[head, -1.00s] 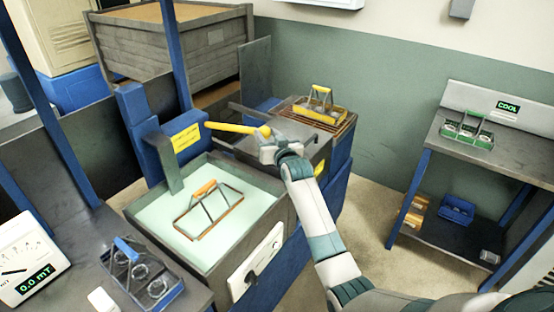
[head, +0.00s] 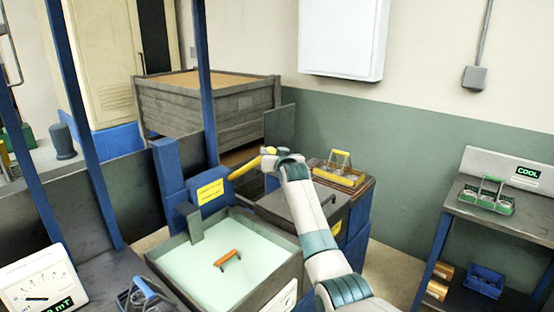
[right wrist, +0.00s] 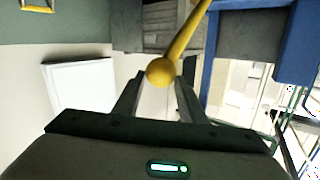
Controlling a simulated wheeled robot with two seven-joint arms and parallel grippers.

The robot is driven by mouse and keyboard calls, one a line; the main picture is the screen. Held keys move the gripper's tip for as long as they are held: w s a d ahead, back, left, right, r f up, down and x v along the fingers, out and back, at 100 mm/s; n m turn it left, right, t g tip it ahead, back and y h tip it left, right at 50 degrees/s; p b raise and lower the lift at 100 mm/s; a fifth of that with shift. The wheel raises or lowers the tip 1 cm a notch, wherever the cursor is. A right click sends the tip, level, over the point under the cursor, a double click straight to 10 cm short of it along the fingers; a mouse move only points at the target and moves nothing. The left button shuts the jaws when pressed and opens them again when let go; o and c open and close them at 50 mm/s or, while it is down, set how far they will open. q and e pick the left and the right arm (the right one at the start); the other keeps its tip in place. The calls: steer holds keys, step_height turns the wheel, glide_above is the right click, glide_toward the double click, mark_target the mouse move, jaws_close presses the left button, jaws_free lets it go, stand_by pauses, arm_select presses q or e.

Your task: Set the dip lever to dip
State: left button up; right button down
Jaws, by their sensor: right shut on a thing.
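The dip lever is a yellow rod (head: 246,167) with a round knob. It comes out of a blue box (head: 182,222) beside the tank and slants up to the right. My right gripper (head: 270,153) is at its knob end. In the right wrist view the yellow knob (right wrist: 160,72) sits between the fingertips of my right gripper (right wrist: 158,84), which is shut on it. The tank (head: 289,271) holds pale green liquid. Only the orange handle (head: 228,259) of a carrier shows above the liquid; its frame is hidden. My left gripper is out of view.
A yellow-handled carrier (head: 340,170) stands on a rack behind my right arm. A grey shelf (head: 458,205) at right bears a green carrier (head: 486,197). A meter (head: 35,285) is at lower left. A wooden-sided bin (head: 205,108) stands behind.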

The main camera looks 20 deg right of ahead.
steer(key=shift+w+a+r, duration=0.15)
steer(key=shift+w+r, duration=0.05)
steer(key=shift+r, duration=0.3)
steer(key=shift+w+a+r, duration=0.15)
steer(key=shift+r, duration=0.35)
steer(key=shift+w+a+f, duration=0.1)
steer(key=shift+a+f, duration=0.1)
steer(key=shift+a, duration=0.2)
steer(key=c, duration=1.6)
jaws_free()
steer(key=shift+a, duration=0.25)
steer(key=o, duration=0.4)
steer(key=shift+d+f, duration=0.1)
steer(key=shift+f, duration=0.05)
steer(key=shift+o, duration=0.2)
steer(key=shift+d+f, duration=0.15)
steer(key=shift+d, duration=0.35)
steer(key=shift+s+a, duration=0.15)
steer(key=shift+s, duration=0.1)
steer(key=shift+s+b, duration=0.35)
steer(key=shift+s, duration=0.4)
steer(key=s+r+b, duration=0.1)
steer(key=s+b, duration=0.3)
steer(key=s, duration=1.1)
steer(key=shift+s+a+r, duration=0.15)
steer(key=shift+a+r, duration=0.2)
steer(key=shift+r, duration=0.05)
